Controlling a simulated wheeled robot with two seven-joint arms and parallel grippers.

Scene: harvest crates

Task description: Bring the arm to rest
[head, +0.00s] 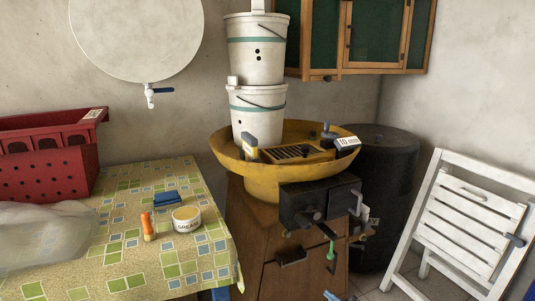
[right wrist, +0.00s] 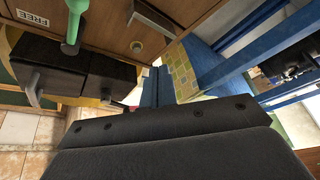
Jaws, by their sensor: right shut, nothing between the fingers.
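My right gripper (head: 330,296) shows only as small blue tips at the bottom edge of the head view, low in front of the wooden cabinet. In the right wrist view its blue fingers (right wrist: 157,87) are together beyond the dark gripper body, with nothing held between them. The fingers look apart from the cabinet and the table. The rest of the right arm is mostly out of the head view. My left gripper is not in view.
A table with a tiled cloth (head: 110,265) stands left, bearing a red crate (head: 45,170) and a grease tub (head: 186,219). A white folding chair (head: 470,213) leans right.

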